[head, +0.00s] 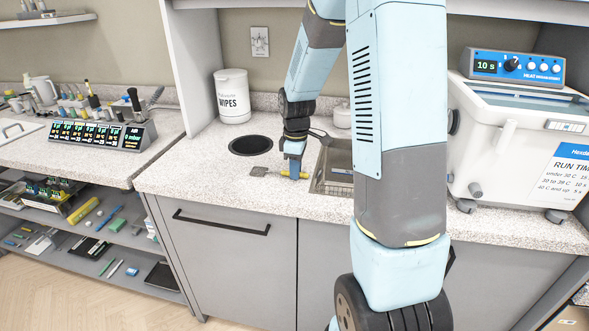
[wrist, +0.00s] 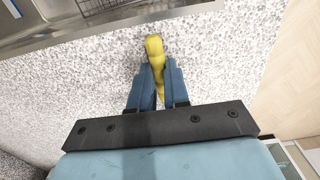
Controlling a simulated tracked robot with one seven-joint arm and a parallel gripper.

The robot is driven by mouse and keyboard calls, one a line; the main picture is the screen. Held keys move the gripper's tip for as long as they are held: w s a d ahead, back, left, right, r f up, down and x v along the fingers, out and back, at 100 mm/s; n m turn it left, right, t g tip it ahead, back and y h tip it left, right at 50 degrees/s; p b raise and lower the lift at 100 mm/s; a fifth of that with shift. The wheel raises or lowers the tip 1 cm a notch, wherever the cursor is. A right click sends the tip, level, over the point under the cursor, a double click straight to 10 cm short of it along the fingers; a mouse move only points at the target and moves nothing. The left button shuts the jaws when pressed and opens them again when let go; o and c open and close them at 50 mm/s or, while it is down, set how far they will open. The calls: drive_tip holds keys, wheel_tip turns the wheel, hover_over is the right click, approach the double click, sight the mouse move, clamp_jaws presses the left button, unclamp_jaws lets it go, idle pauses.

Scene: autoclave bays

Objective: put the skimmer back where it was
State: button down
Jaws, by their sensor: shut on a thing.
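The skimmer (head: 261,171) has a grey flat head and a yellow handle. In the head view it is at the counter's front part, left of the sink, with its head pointing left. My gripper (head: 293,170) points down and is shut on the yellow handle. In the wrist view the handle (wrist: 154,46) lies between the two blue fingers (wrist: 159,75) and sticks out beyond their tips; the grey head is not visible there. I cannot tell whether the skimmer rests on the counter or hangs just above it.
A sink (head: 336,164) with a wire basket lies right of the gripper. A dark round opening (head: 250,145) is behind the skimmer, with a white wipes tub (head: 232,97) beyond. A white water bath (head: 515,140) stands at right. The speckled counter (head: 195,180) is clear at front left.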

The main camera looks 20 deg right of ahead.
drive_tip(key=shift+s+f, duration=0.1)
drive_tip(key=shift+f, duration=0.1)
drive_tip(key=shift+s+f, duration=0.3)
drive_tip(key=shift+f, duration=0.05)
drive_tip(key=c, duration=1.1)
unclamp_jaws()
drive_tip(key=shift+f, duration=0.1)
drive_tip(key=shift+a, duration=0.1)
drive_tip(key=shift+w+r, duration=0.2)
drive_tip(key=shift+r, duration=0.25)
wheel_tip(320, 180, up, 12)
drive_tip(key=s+a+r+m+t, duration=0.1)
drive_tip(key=s+r+m+t, duration=0.1)
drive_tip(key=s, duration=0.6)
drive_tip(key=s+a+r+m+t, duration=0.1)
drive_tip(key=s+a+r+m, duration=0.1)
drive_tip(key=s+r+m, duration=0.3)
drive_tip(key=s+a+r+m+t, duration=0.1)
drive_tip(key=s+r+m, duration=0.3)
drive_tip(key=s, duration=0.8)
drive_tip(key=shift+a+r+t, duration=0.15)
drive_tip(key=shift+t, duration=0.65)
